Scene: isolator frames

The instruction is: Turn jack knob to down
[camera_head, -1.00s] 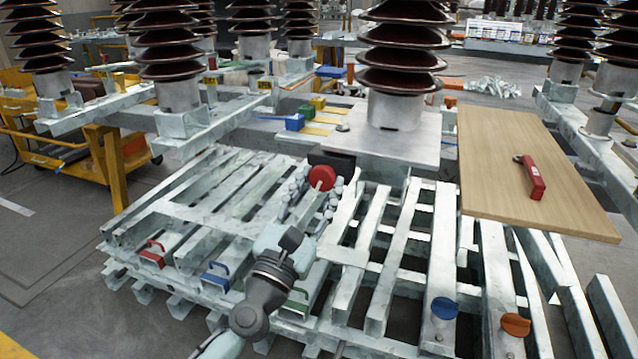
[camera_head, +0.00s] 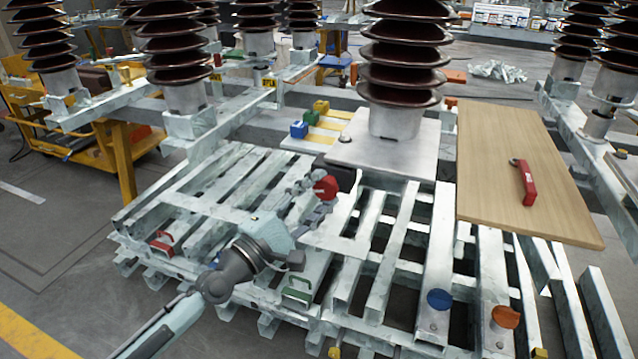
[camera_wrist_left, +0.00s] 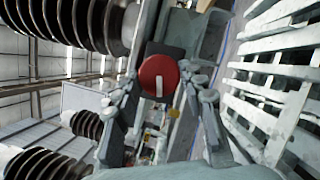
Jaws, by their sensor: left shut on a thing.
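The jack knob, a round red knob (camera_head: 325,187), sits on a dark block (camera_head: 338,168) at the front of the big insulator's base plate. My left gripper (camera_head: 315,196) reaches it from the lower left. In the left wrist view the red knob (camera_wrist_left: 158,76) faces me, with a white mark running nearly upright on its lower half. The fingers of my left gripper (camera_wrist_left: 161,84) lie on both sides of it and are shut on it. Finger contact is partly hidden in the head view. My right gripper is not in view.
Pale slatted metal frames (camera_head: 400,240) lie below the arm. A blue knob (camera_head: 440,299) and an orange knob (camera_head: 505,317) stand at the front right. A wooden board (camera_head: 485,150) carries a red tool (camera_head: 528,185). Red (camera_head: 162,243) and green (camera_head: 297,291) handles are near the arm.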

